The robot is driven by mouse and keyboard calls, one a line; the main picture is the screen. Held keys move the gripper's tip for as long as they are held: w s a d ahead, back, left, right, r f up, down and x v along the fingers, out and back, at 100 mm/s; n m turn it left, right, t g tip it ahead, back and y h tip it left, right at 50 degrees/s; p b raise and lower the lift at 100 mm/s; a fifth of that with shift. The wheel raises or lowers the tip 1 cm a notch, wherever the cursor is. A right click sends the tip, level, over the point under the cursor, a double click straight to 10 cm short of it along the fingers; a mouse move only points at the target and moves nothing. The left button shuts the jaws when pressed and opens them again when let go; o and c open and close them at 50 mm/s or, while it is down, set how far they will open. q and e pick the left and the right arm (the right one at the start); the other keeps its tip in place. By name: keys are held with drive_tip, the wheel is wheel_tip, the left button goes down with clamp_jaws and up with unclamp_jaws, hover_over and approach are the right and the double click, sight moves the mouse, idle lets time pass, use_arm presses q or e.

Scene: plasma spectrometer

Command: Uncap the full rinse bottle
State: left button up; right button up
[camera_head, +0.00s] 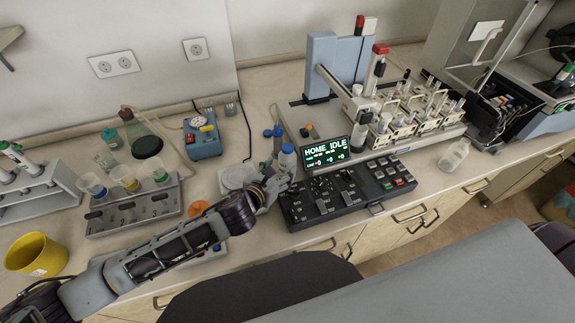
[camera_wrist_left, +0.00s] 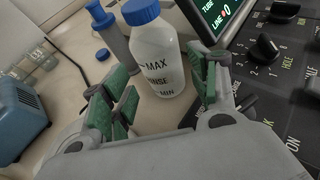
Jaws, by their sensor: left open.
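The rinse bottle (camera_head: 287,160) is white with a blue cap (camera_head: 287,148) on it. It stands upright on the bench, just left of the black control panel. In the left wrist view the bottle (camera_wrist_left: 158,62) shows MAX, RINSE and MIN marks, and its blue cap (camera_wrist_left: 140,11) is cut by the top edge. My left gripper (camera_head: 277,182) is open at the near side of the bottle. Its green-padded fingers lie to either side of the bottle in the wrist view, with no clear contact. The liquid level cannot be told. My right gripper is not in view.
The control panel (camera_head: 345,192) is close on the right, below the HOME IDLE screen (camera_head: 327,151). A blue device (camera_head: 202,137) is left.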

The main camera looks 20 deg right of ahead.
sight(284, 164)
use_arm(q)
drive_tip(key=shift+w, duration=0.1)
drive_tip(key=shift+x, duration=2.7)
drive_tip(key=c, duration=1)
drive_tip(key=shift+r, duration=0.15)
drive_tip(key=shift+c, duration=0.2)
drive_tip(key=shift+r, duration=0.6)
drive_tip(key=shift+s+a+f+b, duration=0.1)
drive_tip(key=shift+s+a+b, duration=0.2)
drive_tip(key=shift+s+a, duration=1.05)
wheel_tip(284, 164, up, 14)
drive_tip(key=shift+s+p, duration=0.15)
drive_tip(key=shift+p, duration=0.15)
drive_tip(key=shift+f, duration=0.1)
